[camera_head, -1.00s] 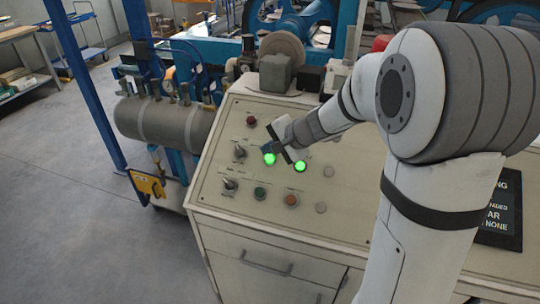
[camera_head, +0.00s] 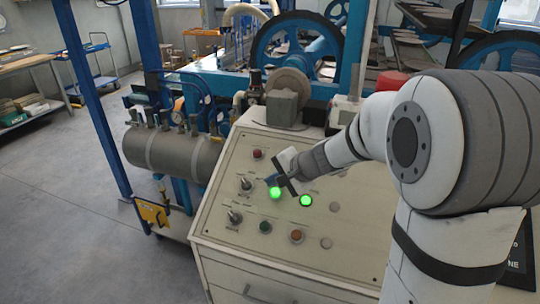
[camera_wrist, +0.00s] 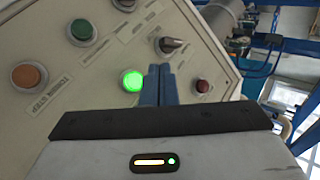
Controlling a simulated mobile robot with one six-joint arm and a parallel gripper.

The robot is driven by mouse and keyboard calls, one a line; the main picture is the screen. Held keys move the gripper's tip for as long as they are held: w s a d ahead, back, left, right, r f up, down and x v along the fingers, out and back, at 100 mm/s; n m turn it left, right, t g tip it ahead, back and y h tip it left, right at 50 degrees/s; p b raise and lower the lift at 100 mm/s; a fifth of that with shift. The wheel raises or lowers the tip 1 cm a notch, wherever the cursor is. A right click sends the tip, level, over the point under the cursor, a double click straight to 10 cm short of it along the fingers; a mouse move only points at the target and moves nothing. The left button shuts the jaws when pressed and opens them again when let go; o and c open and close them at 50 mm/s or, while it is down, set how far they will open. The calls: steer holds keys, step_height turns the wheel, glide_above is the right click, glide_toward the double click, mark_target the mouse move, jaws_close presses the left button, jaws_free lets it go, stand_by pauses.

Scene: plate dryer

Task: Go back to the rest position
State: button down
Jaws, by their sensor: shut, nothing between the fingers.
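My gripper (camera_head: 272,181) is over the control panel (camera_head: 330,212) of a beige console, close to the left one of two lit green lamps. In the wrist view my blue fingers (camera_wrist: 159,86) are together with nothing between them. The left green lamp (camera_head: 277,193) glows just below the fingertips; it also shows beside the fingers in the wrist view (camera_wrist: 133,81). The second green lamp (camera_head: 306,201) glows to its right. I cannot tell whether the fingertips touch the panel.
A red button (camera_head: 257,153), a switch (camera_head: 245,183), a green button (camera_head: 265,227) and an orange button (camera_head: 296,236) sit on the panel. A grey tank (camera_head: 172,152) and blue post (camera_head: 88,90) stand left. Open floor (camera_head: 75,210) lies at far left.

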steer(key=s+d+r+n+g+h, duration=0.1)
steer(key=s+d+n+h, duration=0.2)
steer(key=s, duration=0.9)
steer(key=s+d+r+n+g+h, duration=0.1)
steer(key=s+d+n+h, duration=0.3)
steer(key=s+d, duration=0.4)
steer(key=s+n+g, duration=0.1)
steer(key=s, duration=0.4)
steer(key=shift+s+n, duration=0.3)
steer(key=shift+r, duration=0.1)
